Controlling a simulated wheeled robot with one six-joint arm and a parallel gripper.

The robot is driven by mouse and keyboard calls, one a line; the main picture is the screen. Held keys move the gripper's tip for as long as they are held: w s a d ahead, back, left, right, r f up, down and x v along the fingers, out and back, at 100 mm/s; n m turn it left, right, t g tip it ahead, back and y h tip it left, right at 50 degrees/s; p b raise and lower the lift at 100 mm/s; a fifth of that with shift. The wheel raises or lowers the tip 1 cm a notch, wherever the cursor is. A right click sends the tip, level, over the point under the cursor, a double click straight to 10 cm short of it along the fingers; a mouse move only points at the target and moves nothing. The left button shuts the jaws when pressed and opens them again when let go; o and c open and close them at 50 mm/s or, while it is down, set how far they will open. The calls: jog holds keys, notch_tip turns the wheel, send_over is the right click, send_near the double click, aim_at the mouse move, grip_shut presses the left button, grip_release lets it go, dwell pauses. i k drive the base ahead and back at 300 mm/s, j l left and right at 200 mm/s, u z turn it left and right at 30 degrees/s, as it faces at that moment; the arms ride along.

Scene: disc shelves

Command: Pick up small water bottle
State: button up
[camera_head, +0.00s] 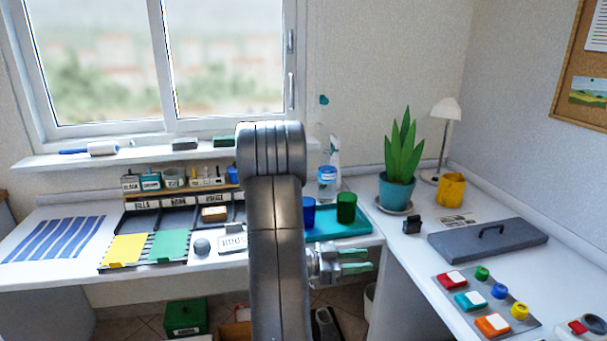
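A small clear bottle with a blue band near its top (327,184) stands upright at the back of the left counter, just right of my arm. It looks like the small water bottle, but it is too small to read any label. My gripper (358,261) is below and to the right of it, in front of the counter edge and pointing right. Its two green-tipped fingers are apart with nothing visible between them. My arm hides part of the counter to the left of the bottle.
A blue cup (308,214) and a green cup (346,208) stand on a teal tray (325,234) in front of the bottle. A potted plant (397,190) stands to the right. A grey lidded panel (487,245) and colored blocks lie on the right counter.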

aim_at(328, 169)
jog(key=i+j+u, duration=0.15)
jog(key=i+j, duration=0.35)
jog(key=i, duration=0.2)
jog(key=i+l+u, duration=0.15)
jog(key=l, duration=0.2)
jog(key=i+l+u, duration=0.2)
jog(key=l, duration=0.2)
jog(key=i+l+u, duration=0.15)
jog(key=l, duration=0.25)
jog(key=l+u, duration=0.15)
jog(key=l, duration=0.25)
